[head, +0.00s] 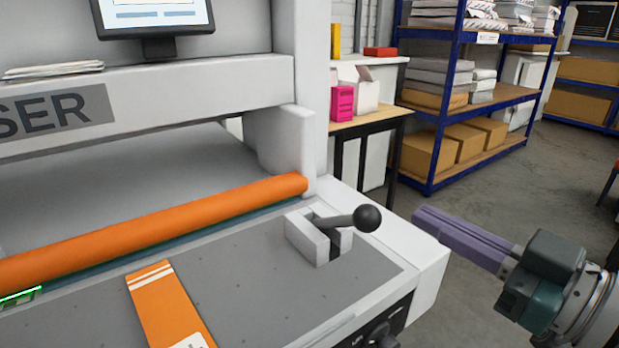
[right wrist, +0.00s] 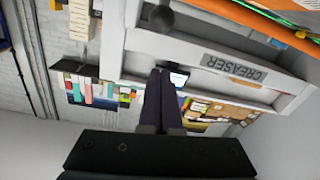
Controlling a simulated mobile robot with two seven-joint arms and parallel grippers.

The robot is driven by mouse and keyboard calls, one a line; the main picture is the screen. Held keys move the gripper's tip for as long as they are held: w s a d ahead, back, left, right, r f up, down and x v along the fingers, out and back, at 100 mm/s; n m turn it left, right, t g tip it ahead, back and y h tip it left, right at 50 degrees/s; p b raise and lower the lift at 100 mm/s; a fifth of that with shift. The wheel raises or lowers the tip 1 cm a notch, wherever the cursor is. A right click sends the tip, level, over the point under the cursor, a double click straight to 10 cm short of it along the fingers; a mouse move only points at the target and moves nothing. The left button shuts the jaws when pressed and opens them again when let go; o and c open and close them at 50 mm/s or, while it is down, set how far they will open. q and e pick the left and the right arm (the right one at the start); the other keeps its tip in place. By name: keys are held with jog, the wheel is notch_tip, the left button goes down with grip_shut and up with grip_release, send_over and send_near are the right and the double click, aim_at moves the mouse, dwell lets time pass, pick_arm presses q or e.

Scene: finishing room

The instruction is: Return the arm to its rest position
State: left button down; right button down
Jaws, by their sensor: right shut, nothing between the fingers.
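My right gripper (head: 466,238) is at the right of the head view, beside the right end of the creaser machine (head: 385,272) and apart from it. Its purple fingers are shut with nothing between them. In the right wrist view the closed fingers (right wrist: 159,100) point up the picture toward the machine. The lever with a black ball knob (head: 366,218) stands in a white bracket on the machine's grey bed, left of the gripper. The knob also shows in the right wrist view (right wrist: 161,18). My left gripper is not in the head view.
An orange roller (head: 150,230) spans the machine. An orange sheet (head: 168,305) lies on the bed. A side table (head: 372,118) with a pink box (head: 341,102) stands behind. Blue shelving (head: 455,100) holds boxes and stacks. Grey floor (head: 560,165) is open around my right arm.

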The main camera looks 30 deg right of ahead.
jog(key=shift+s, duration=0.2)
dwell(0.5)
jog(key=s+a+f+m+g+h+p, duration=0.2)
jog(key=a+f+g, duration=0.3)
jog(key=a+g, duration=0.15)
jog(key=s+a+r+g+p, duration=0.15)
jog(key=s+a+g, duration=0.25)
jog(key=s+g, duration=0.55)
notch_tip(320, 180, up, 37)
jog(key=s+t+p, duration=0.1)
jog(key=p, duration=3.7)
jog(key=shift+r+t, duration=0.2)
jog(key=shift+t, duration=0.1)
jog(key=shift+f, duration=0.1)
